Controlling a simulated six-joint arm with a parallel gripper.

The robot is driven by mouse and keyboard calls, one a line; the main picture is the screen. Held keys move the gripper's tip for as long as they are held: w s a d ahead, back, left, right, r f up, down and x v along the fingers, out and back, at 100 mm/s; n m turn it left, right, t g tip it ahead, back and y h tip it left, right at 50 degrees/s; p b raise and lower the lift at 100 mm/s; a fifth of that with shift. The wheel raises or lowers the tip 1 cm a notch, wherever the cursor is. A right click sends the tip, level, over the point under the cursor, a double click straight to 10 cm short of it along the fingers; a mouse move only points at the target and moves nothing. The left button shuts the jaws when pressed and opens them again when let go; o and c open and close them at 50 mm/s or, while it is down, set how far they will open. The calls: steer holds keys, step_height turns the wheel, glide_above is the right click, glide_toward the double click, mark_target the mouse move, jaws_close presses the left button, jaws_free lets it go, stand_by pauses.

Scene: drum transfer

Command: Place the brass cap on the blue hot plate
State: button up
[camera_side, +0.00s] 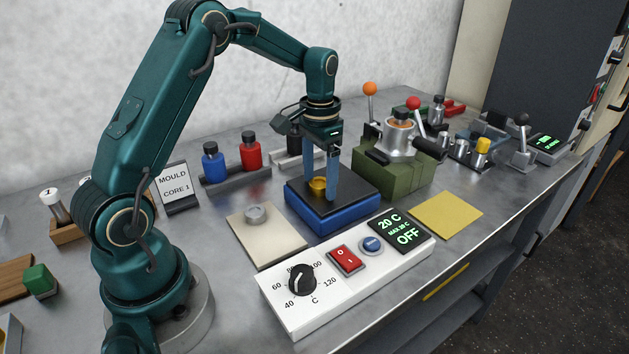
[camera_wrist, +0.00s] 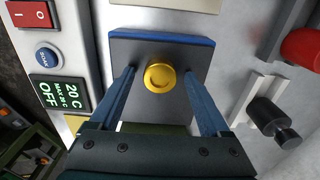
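The brass cap (camera_side: 318,187) sits on the dark top of the blue hot plate (camera_side: 345,221). In the wrist view the cap (camera_wrist: 160,78) is round and golden, near the middle of the hot plate's dark top; the plate's blue edge (camera_wrist: 185,40) shows. My gripper (camera_side: 323,194) is above the plate with its blue fingers pointing down on either side of the cap. In the wrist view my gripper (camera_wrist: 159,72) is open, with a gap between each finger and the cap.
A white control box (camera_side: 345,277) with dial and display stands in front. A cream pad (camera_side: 268,241) with a grey disc (camera_side: 256,213) lies left. A yellow pad (camera_side: 446,214) lies right. Blue (camera_side: 214,166) and red (camera_side: 251,153) bottles stand behind.

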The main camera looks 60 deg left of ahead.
mark_target(320, 182)
steer(key=s+d+r+t, duration=0.1)
steer(key=s+d+r, duration=0.1)
steer(key=r, duration=0.6)
steer(key=s+d+r+t, duration=0.1)
steer(key=s+d+r, duration=0.1)
steer(key=r, duration=0.5)
steer(key=s+d+f+t, duration=0.1)
steer(key=s+d+f, duration=0.1)
steer(key=s, duration=0.4)
steer(key=s+d+f+t, duration=0.2)
steer(key=s+d, duration=0.3)
steer(key=s, duration=0.2)
steer(key=shift+d+f+t, duration=0.3)
